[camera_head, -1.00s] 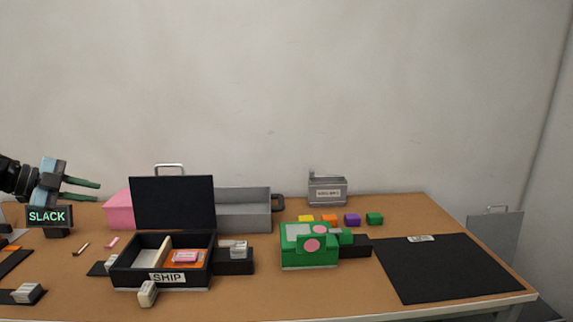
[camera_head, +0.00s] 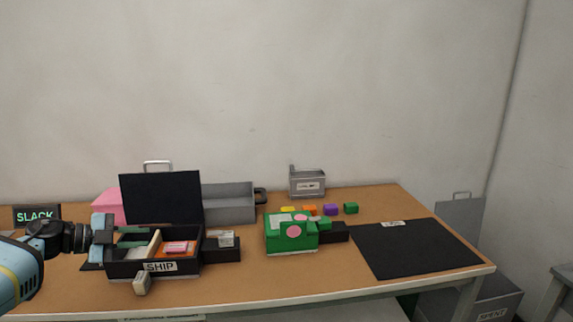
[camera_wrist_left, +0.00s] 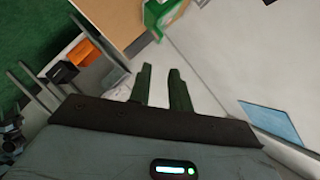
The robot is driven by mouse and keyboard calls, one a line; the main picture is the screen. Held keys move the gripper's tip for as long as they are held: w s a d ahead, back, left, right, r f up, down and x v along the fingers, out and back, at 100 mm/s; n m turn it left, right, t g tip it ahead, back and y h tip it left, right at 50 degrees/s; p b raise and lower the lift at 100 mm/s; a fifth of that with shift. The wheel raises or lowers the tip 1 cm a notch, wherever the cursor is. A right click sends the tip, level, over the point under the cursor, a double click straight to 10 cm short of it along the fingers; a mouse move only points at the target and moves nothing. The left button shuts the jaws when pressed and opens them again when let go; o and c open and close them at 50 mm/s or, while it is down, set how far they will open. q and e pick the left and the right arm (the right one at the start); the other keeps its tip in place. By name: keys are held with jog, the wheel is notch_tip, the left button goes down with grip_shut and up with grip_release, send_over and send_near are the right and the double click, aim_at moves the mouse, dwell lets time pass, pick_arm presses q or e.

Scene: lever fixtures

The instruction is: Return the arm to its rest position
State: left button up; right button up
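My left arm comes in from the left edge in the head view. My left gripper (camera_head: 136,237) points right and overlaps the left part of the black SHIP box (camera_head: 157,268) in the picture. I cannot tell its exact height above the box. Its two green fingers are apart, with nothing seen between them. In the left wrist view the fingers of the left gripper (camera_wrist_left: 161,88) also stand apart and empty. My right gripper is in neither view.
The box's black lid (camera_head: 160,198) stands open. A green block-like fixture (camera_head: 285,240) with pink dots, small coloured cubes (camera_head: 330,210), a grey tray (camera_head: 229,210) and a black mat (camera_head: 415,250) are on the table. The wrist view shows an orange block (camera_wrist_left: 84,52).

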pick_arm(q)
jog(key=s+d+f+n+t+h, duration=0.15)
jog(key=s+d+f, duration=0.25)
jog(key=d+f, duration=0.9)
jog(key=s+d+f+n+t+y+p, duration=0.1)
jog(key=s+d+f+n+t+y, duration=0.15)
jog(key=s+d+f+n, duration=0.6)
jog(key=s+f+n+g+y+p, duration=0.1)
jog(key=s+f+n+y, duration=0.3)
jog(key=s, duration=1.3)
jog(key=s+d+f+n+g+y, duration=0.1)
jog(key=s+f+n+g+y, duration=0.2)
jog(key=s, duration=1.5)
notch_tip(320, 180, down, 4)
jog(key=shift+s+f+n+g+y+p, duration=0.15)
jog(key=shift+s+n+g+y+p, duration=0.2)
jog(key=shift+n, duration=0.75)
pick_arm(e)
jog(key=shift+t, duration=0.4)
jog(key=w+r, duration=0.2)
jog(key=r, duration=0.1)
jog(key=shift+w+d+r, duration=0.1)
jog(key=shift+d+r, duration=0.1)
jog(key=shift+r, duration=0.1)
